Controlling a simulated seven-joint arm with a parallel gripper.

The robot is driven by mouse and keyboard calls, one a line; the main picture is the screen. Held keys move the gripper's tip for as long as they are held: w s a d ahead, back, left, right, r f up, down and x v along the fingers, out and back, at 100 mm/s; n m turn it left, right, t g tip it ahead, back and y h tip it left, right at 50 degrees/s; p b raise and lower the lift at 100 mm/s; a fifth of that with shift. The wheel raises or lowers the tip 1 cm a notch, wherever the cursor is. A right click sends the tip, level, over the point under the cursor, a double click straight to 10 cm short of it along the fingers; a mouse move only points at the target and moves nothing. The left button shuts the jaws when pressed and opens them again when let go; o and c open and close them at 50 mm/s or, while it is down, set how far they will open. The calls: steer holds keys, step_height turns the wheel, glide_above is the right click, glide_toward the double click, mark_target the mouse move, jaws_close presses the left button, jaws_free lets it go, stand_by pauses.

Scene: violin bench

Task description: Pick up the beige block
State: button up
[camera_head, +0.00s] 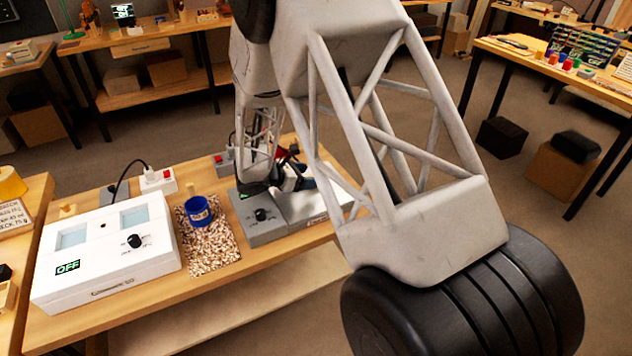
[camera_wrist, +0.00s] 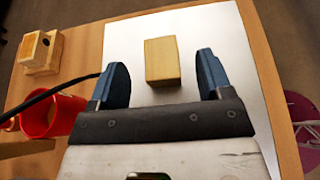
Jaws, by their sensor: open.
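The beige block (camera_wrist: 162,58) lies on a white flat surface (camera_wrist: 222,32) in the wrist view. My gripper (camera_wrist: 163,78) is open, with one blue finger to the left of the block and one to the right. There is a gap between each finger and the block, and the block's near end reaches between the fingertips. In the head view my gripper (camera_head: 291,178) is over the far right part of the bench, partly hidden by my arm. I cannot make out the block there.
A red cup (camera_wrist: 62,117) and a wooden piece with a hole (camera_wrist: 40,52) stand left of the white surface. A grey unit with a knob (camera_head: 258,224), a blue cup (camera_head: 198,212) on a speckled mat (camera_head: 212,250) and a white box (camera_head: 105,272) share the bench.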

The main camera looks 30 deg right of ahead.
steer(key=shift+d, duration=0.1)
steer(key=shift+x, duration=2.5)
steer(key=c, duration=1)
